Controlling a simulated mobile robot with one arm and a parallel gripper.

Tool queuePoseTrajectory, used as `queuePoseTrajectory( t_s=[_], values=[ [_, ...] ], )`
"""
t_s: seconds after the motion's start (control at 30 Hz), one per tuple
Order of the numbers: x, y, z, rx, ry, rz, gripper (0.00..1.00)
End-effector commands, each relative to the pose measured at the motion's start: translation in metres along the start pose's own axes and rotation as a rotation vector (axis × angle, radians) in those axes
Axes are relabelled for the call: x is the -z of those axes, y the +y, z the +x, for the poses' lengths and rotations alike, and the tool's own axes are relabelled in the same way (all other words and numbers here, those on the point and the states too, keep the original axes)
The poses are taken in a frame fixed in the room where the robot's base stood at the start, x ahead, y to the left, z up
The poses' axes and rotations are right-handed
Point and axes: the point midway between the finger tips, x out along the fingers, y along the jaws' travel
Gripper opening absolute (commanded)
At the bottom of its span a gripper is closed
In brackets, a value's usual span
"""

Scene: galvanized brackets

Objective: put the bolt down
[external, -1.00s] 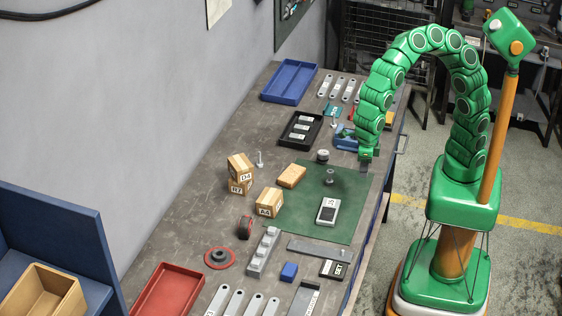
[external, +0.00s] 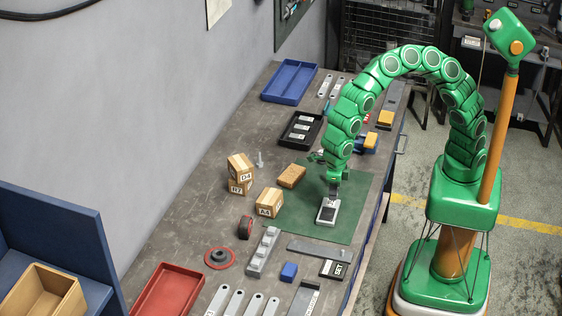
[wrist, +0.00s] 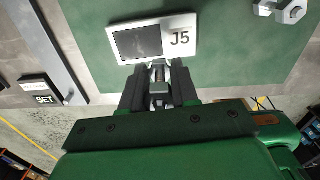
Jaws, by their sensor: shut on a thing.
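My gripper (wrist: 158,76) is shut on a small grey metal piece, the bolt (wrist: 158,86), which shows only partly between the dark fingers. In the external view my gripper (external: 333,192) is low over the far end of a white block with a dark recessed top (external: 326,212). In the wrist view this block (wrist: 183,24), marked J5, lies just beyond the fingertips. I cannot tell whether the bolt touches it. The block lies on a green mat (external: 350,190).
A metal hexagonal part (wrist: 280,10) lies on the mat to the right in the wrist view. A wooden block (external: 291,176), lettered wooden boxes (external: 269,204) and a grey bar (external: 320,250) are around it. The mat's right side is mostly clear.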

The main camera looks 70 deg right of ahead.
Motion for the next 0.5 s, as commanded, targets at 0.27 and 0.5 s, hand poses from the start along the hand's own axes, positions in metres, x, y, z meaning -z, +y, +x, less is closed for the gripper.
queuePoseTrajectory(
  t_s=[0.27,0.5],
  values=[
    [-0.009,0.006,0.015,0.001,0.002,-0.001,0.0],
    [-0.013,0.009,0.029,0.002,0.004,-0.001,0.0]
  ],
)
